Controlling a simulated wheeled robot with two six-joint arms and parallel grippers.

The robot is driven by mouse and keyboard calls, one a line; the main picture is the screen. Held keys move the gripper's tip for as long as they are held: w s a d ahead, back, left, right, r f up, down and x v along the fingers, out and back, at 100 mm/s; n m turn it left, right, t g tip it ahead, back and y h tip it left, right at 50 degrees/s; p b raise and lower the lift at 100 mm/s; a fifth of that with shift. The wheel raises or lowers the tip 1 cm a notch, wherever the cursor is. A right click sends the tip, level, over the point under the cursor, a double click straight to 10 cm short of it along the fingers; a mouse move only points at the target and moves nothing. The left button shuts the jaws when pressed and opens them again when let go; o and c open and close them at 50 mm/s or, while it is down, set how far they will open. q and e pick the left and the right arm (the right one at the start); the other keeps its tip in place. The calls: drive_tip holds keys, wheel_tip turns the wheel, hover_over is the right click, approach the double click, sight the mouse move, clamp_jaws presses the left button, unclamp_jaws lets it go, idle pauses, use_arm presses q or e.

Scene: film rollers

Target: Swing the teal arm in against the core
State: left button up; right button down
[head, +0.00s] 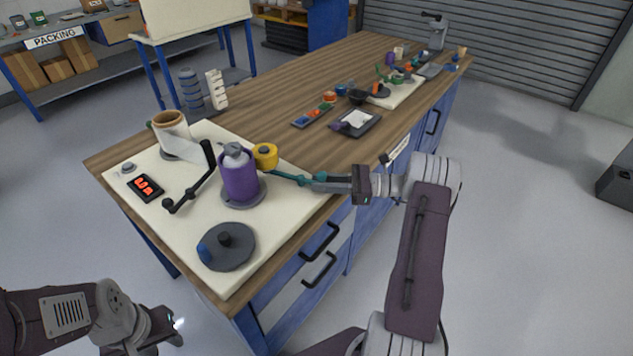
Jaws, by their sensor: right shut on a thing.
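The teal arm (290,177) runs from my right gripper toward the yellow roller (265,155) beside the core. My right gripper (326,180) comes in from the right and is shut on the outer end of the teal arm, over the board's right edge. The purple core (239,180) stands upright on a grey round base on the cream board (185,222). The yellow roller is just right of the core's top; I cannot tell whether they touch. My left gripper (176,327) hangs low at the bottom left, off the table; its jaws are unclear.
A black bent arm (196,188) stands left of the core. A white film roll (173,133) is behind it. A red-digit display (146,187) sits at the left, and a grey disc with knobs (226,247) at the front.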

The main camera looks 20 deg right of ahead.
drive_tip(key=shift+s+a+f, duration=0.15)
drive_tip(key=shift+a, duration=0.05)
drive_tip(key=c, duration=1.6)
unclamp_jaws()
drive_tip(key=shift+o, duration=0.8)
drive_tip(key=shift+d, duration=0.1)
drive_tip(key=shift+s+d+r, duration=0.15)
drive_tip(key=shift+d+r, duration=0.05)
drive_tip(key=shift+d, duration=0.15)
drive_tip(key=v, duration=0.8)
drive_tip(key=shift+d, duration=0.1)
